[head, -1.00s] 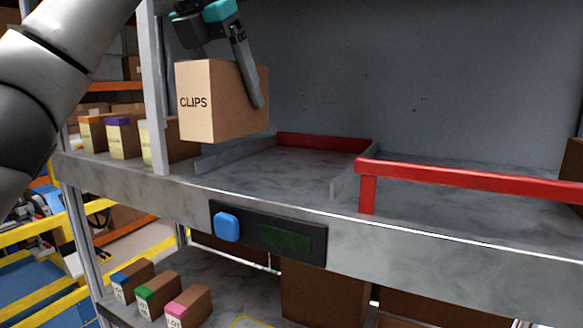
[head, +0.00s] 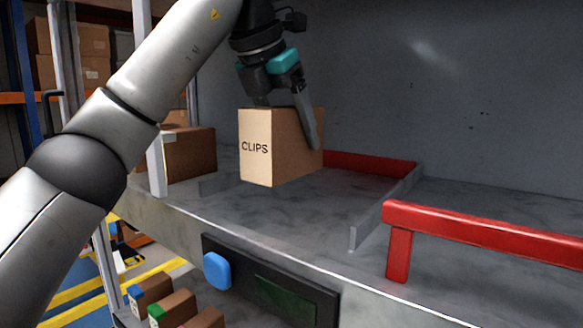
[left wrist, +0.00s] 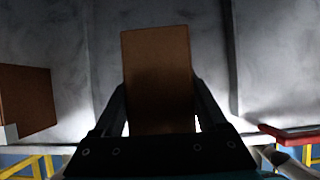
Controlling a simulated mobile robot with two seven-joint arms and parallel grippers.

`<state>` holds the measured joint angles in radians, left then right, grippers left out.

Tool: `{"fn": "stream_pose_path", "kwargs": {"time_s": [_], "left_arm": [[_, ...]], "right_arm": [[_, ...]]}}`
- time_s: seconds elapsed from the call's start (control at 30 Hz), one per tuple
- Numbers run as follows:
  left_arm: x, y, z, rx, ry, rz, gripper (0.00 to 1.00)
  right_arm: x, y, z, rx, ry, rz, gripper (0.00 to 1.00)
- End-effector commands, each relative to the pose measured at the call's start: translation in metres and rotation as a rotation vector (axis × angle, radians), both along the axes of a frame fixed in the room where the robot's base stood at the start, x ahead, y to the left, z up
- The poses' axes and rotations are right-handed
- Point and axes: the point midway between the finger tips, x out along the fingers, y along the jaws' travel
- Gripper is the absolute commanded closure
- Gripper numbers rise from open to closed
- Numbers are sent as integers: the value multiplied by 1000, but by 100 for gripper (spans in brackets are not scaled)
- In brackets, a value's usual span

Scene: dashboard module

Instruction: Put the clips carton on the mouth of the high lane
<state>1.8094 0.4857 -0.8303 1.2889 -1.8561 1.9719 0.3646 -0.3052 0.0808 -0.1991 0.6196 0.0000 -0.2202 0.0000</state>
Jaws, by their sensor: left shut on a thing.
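The clips carton (head: 256,150) is a brown box with a pale front face lettered CLIPS. My left gripper (head: 290,125) is shut on it from above, one finger showing on its right side. The carton also fills the space between the fingers in the left wrist view (left wrist: 158,80). It appears over the high lane (head: 340,195), a grey shelf strip with low side rails and a red stop at its back. The carton hides part of the lane; whether it touches the surface I cannot tell. My right gripper is not in view.
A red guard rail (head: 480,228) stands on the shelf right of the lane. A brown box (head: 190,153) sits to the left behind a grey post (head: 148,120). A blue button (head: 217,271) is on the front panel. Small cartons (head: 175,305) lie below.

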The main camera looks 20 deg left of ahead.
Motion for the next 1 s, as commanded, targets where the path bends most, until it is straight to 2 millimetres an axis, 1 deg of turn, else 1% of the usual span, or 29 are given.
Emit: {"fn": "stream_pose_path", "kwargs": {"time_s": [0.2, 0.4, 0.5, 0.93, 0.97, 1.0], "left_arm": [[0, 0, -14, -2, -3, 0, 100], [0, 0, -39, -1, -2, 0, 100], [0, 0, -48, -1, -3, 0, 100], [0, 0, -54, -2, -5, 0, 100], [0, 0, -54, 0, -1, 0, 22], [0, 0, -54, 0, -1, 0, 17]], "right_arm": [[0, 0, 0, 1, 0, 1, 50], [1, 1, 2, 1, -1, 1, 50], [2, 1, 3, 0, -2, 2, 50], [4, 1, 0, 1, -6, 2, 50], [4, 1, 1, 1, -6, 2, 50], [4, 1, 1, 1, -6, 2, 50]]}}
